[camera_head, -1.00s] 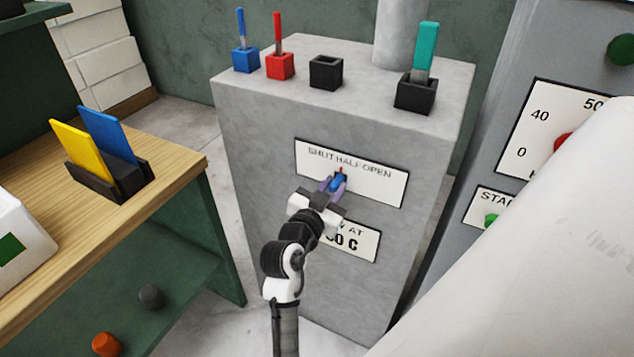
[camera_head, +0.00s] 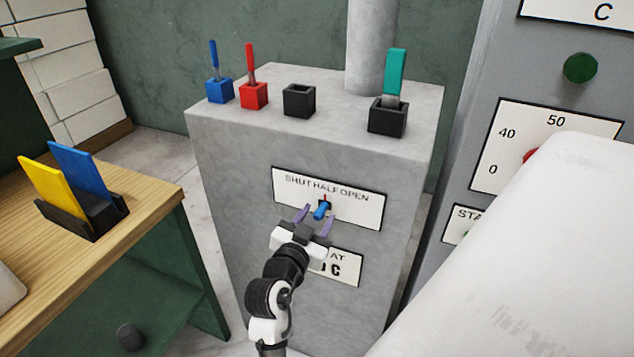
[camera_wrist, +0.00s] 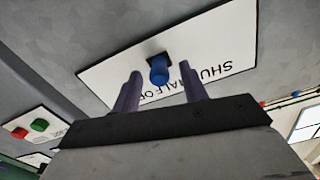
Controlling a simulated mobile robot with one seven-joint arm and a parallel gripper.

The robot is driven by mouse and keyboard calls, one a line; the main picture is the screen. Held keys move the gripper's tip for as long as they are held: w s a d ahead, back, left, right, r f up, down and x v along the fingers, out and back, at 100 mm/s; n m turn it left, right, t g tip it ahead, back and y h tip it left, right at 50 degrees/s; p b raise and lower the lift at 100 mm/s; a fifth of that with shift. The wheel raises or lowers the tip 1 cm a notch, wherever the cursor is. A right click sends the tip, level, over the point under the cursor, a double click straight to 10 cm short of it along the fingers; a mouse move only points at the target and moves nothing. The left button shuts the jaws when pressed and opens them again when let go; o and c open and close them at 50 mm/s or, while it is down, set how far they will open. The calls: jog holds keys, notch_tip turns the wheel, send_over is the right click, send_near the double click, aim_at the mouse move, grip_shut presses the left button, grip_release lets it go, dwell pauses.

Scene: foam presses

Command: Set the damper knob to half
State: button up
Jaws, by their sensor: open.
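The damper knob (camera_head: 321,210) is small and blue, set low on a white plate (camera_head: 352,210) marked SHUT, HALF, OPEN on the front of a grey block. A small red mark stands just above the knob, near the word HALF; the knob's exact pointing is too small to tell. My gripper (camera_head: 316,219) is in front of the plate with its two purple fingers apart, one on each side of the knob. In the wrist view the knob (camera_wrist: 158,69) shows between the fingers, with a gap on both sides and nothing held.
A lower plate (camera_head: 347,268) is partly hidden by my gripper. On top of the grey block (camera_head: 230,150) stand small blue, red and black holders, some with tools. A wooden bench (camera_head: 150,195) is at the left. A grey panel with a dial plate (camera_head: 510,125) is at the right.

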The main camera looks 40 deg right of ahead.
jog(key=p+v, duration=0.1)
jog(key=v, duration=1.2)
